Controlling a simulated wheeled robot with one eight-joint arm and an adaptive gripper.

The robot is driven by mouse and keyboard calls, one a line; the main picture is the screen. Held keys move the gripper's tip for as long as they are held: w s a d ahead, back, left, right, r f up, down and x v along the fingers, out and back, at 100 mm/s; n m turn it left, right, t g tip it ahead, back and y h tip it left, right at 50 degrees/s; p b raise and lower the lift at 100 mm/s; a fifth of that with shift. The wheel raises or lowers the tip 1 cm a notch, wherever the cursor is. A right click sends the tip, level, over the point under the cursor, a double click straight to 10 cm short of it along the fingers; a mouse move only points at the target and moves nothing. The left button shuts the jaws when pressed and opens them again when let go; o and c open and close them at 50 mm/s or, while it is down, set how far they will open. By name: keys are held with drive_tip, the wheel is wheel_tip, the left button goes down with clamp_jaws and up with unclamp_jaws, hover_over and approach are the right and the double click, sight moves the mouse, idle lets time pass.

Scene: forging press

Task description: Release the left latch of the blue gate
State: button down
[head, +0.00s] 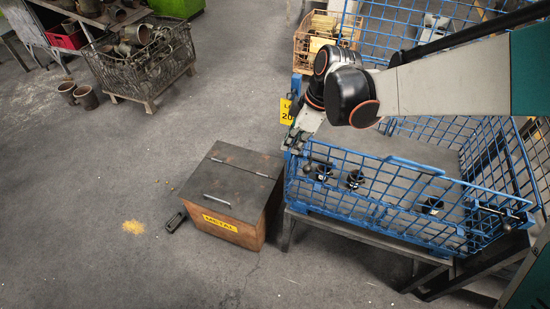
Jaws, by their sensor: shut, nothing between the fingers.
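The blue gate (385,190) is a wire-mesh panel on the front of a blue mesh cage at the right. It looks upright and closed. A small latch with a round knob (307,168) sits at the gate's upper left corner. The right latch (490,209) sits at the opposite end, with a dark ball knob. My arm reaches in from the upper right. My gripper (294,138) points down by the cage's left corner post, just above and behind the left latch. It is shut and holds nothing. My wrist partly hides it, and I cannot tell whether it touches the post.
Dark cylindrical parts (355,179) show behind the gate mesh. A wooden box marked METAL (225,215) stands on the floor left of the cage. A yellow sign (286,111) hangs by the corner post. A wire basket of parts (145,65) stands farther back.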

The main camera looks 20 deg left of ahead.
sight(309, 170)
drive_tip(key=b+x, duration=0.3)
drive_tip(key=x, duration=0.7)
drive_tip(key=d, duration=0.1)
drive_tip(key=d+r, duration=0.1)
drive_tip(key=d+b, duration=0.1)
drive_tip(key=d, duration=0.1)
drive_tip(key=shift+w+d+r, duration=0.1)
drive_tip(key=shift+w+r, duration=0.1)
drive_tip(key=shift+w, duration=0.15)
drive_tip(key=shift+d, duration=0.1)
drive_tip(key=d, duration=0.4)
drive_tip(key=shift+s+d, duration=0.2)
drive_tip(key=shift+d, duration=0.05)
drive_tip(key=shift+a, duration=0.1)
